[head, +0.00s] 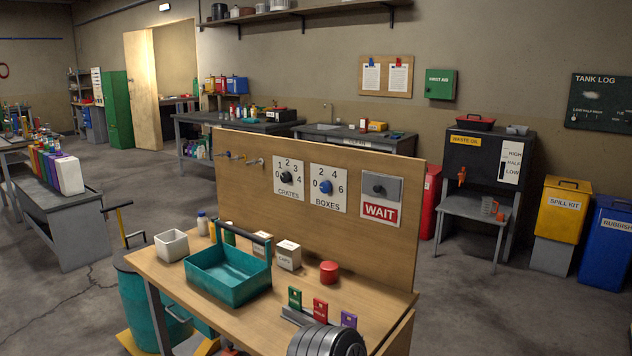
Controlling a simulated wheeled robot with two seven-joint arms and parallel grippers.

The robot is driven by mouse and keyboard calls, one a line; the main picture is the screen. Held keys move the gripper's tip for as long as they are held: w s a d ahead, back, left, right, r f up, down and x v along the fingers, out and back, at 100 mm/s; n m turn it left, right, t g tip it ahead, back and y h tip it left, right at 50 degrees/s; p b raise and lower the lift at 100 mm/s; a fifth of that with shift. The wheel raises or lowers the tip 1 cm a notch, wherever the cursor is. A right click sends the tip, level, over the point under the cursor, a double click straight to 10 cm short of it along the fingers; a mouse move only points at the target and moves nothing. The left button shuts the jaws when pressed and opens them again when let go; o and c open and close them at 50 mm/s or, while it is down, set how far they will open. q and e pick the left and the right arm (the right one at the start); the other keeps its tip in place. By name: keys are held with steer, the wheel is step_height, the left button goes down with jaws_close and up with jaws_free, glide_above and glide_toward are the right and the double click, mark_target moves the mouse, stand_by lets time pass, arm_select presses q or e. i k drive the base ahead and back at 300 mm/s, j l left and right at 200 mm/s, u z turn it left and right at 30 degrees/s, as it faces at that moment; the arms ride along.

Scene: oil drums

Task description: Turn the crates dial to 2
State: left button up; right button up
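The crates dial (287,177) is a dark knob on a white plate marked 0 to 4, with CRATES printed below it. It is on the upright wooden board (240,180) at the back of the workbench, left of the other controls. The knob is too small for me to tell which number it points to. Neither of my grippers shows in the head view, and nothing is touching the dial.
Right of it are a blue boxes dial (325,187) and a grey switch (380,187) above a red WAIT sign (380,212). The bench (180,290) holds a teal tray (228,285), a white carton (288,255) and a red lidded can (329,272).

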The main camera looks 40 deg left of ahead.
mark_target(286, 176)
steer(key=u, duration=1.55)
steer(key=j+z, duration=0.2)
steer(key=z, duration=0.2)
steer(key=i+j+z, duration=0.1)
steer(key=j+z, duration=0.15)
steer(key=z, duration=0.15)
steer(key=j+z, duration=0.2)
steer(key=z, duration=0.2)
steer(key=j+z, duration=0.2)
steer(key=z, duration=0.2)
steer(key=k+j+z, duration=0.1)
steer(key=j, duration=0.25)
steer(key=k+j, duration=0.1)
steer(key=j, duration=0.3)
steer(key=k+j+z, duration=0.15)
steer(key=j, duration=0.6)
steer(key=k+j+z, duration=0.15)
steer(key=k+j, duration=0.2)
steer(key=j, duration=0.3)
steer(key=i+z, duration=0.05)
